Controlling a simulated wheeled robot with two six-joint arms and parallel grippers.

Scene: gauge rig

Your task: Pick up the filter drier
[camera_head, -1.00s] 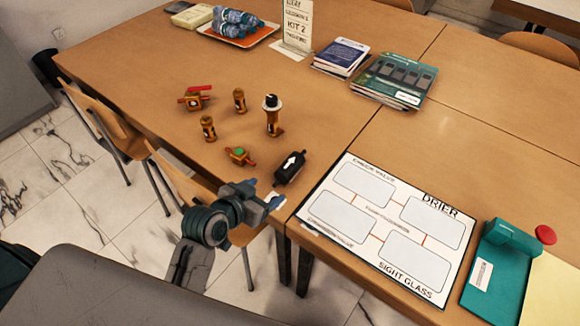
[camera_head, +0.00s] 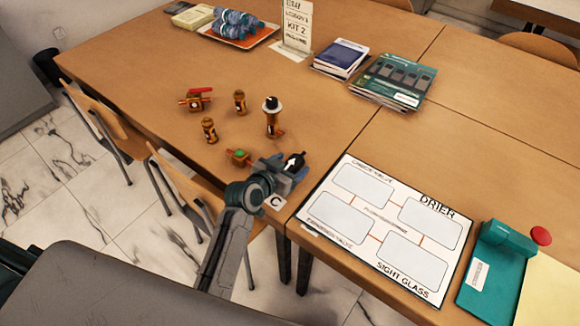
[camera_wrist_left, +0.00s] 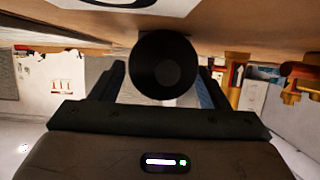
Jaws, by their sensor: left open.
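The filter drier is a black cylinder with a white arrow (camera_head: 294,161), lying near the table's front edge in the head view. In the left wrist view its round dark end (camera_wrist_left: 163,66) sits between the two fingers. My left gripper (camera_head: 287,170) is open at the drier, with a finger to each side of it. Whether the fingers touch it cannot be told. Part of the drier is hidden behind the gripper in the head view. My right gripper is not in view.
A brass part with a green top (camera_head: 238,157) lies just left of the drier. Several brass fittings (camera_head: 272,118) stand behind it. A white diagram board (camera_head: 383,228) lies to the right, with a teal device (camera_head: 497,262) beyond it. Chairs (camera_head: 180,175) stand along the front edge.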

